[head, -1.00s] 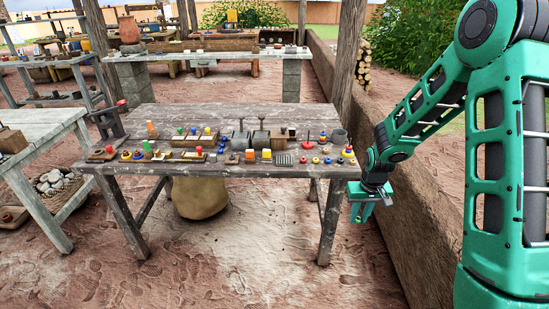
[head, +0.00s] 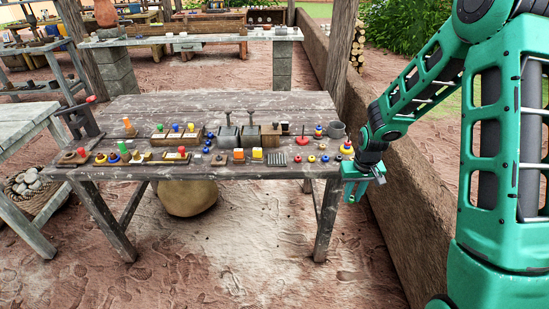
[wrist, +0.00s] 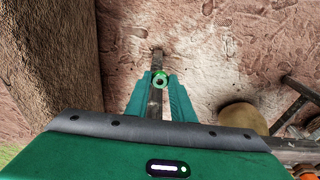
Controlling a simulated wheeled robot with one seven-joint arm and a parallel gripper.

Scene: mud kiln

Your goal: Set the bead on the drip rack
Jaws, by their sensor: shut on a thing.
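A green ring-shaped bead (wrist: 159,79) sits between the fingertips of my gripper (wrist: 158,84) in the wrist view. My gripper is shut on it, over the bare ground. In the head view my gripper (head: 364,184) hangs just off the right end of the long wooden table (head: 240,108), near its front corner. The bead cannot be made out there. A small dark grey slatted piece (head: 277,159) lies near the table's front edge, right of the middle. It may be the drip rack, but it is too small to be sure.
Coloured rings (head: 311,158), a stacked ring toy (head: 346,148), a grey cup (head: 338,130) and several blocks and trays crowd the table's front half. Its back half is mostly clear. A low mud wall (head: 400,215) runs along the right.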

